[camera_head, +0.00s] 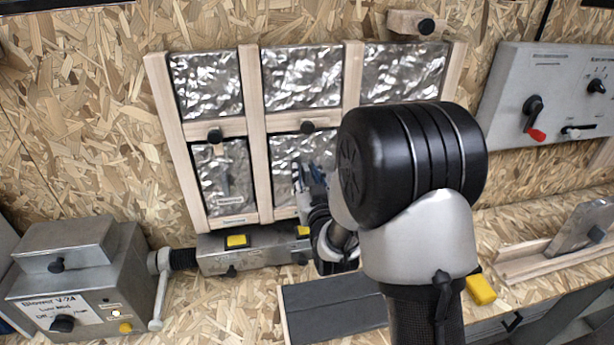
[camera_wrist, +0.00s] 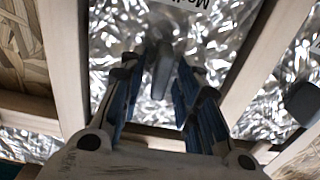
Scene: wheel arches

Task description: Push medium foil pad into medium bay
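The medium foil pad (camera_wrist: 215,48) is a crinkled silver sheet between two wooden studs. A white label reading "Me…" upside down is cut off at the top of the wrist view. In the head view the pad (camera_head: 290,150) fills the lower middle bay of the wooden frame (camera_head: 255,130), partly hidden by my gripper. A dark grey upright handle (camera_wrist: 163,70) stands on the pad. My gripper (camera_wrist: 160,85) is open, with blue-padded fingers on either side of the handle and visible gaps. In the head view my gripper (camera_head: 312,185) is at this bay. Whether the pad is fully seated is unclear.
Several foil-filled bays surround it, including a labelled lower left one (camera_head: 222,180). A black knob (camera_wrist: 303,102) is at the right of the wrist view. A blower box (camera_head: 80,290) stands left, a switch panel (camera_head: 550,95) right. My arm hides the lower right bay.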

